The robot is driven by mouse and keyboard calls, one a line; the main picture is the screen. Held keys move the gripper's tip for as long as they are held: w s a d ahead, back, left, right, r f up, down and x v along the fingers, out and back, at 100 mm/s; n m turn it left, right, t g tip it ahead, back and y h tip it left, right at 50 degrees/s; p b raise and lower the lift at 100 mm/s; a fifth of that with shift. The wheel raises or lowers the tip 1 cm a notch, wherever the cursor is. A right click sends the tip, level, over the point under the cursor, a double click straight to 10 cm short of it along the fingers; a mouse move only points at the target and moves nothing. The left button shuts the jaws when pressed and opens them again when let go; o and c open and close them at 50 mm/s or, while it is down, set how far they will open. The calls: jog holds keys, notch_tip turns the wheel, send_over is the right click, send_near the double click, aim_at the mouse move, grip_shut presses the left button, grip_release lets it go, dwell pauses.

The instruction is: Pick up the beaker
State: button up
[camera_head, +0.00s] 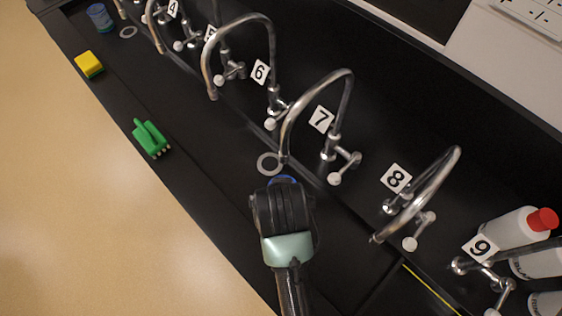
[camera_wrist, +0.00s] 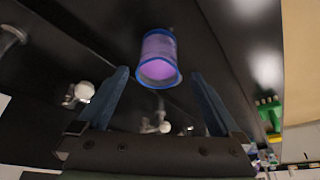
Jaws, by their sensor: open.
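A clear beaker with blue edges and purple-pink contents (camera_wrist: 159,52) is in the wrist view, ahead of my gripper and in line with the gap between the fingers. My gripper (camera_wrist: 160,76) is open, one finger on each side of that gap, and I see no contact with the beaker. In the head view my wrist hides most of what is below it; a small blue edge (camera_head: 283,179) shows just past it, likely the beaker. Another blue cylindrical container (camera_head: 99,17) stands at the far upper left of the counter.
A row of numbered curved taps lines the counter, with tap 7 (camera_head: 345,100) and tap 8 (camera_head: 440,175) close to my arm. A grey ring (camera_head: 270,163) lies just beyond my gripper. White bottles (camera_head: 512,232) stand right.

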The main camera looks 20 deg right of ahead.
jog(key=x, duration=1)
jog(key=shift+w+d+f+p, duration=0.15)
jog(key=shift+d+f+p, duration=0.1)
jog(key=shift+p, duration=0.15)
jog(key=c, duration=1.4)
jog(key=shift+r, duration=0.1)
grip_shut()
jog(key=shift+r, duration=0.2)
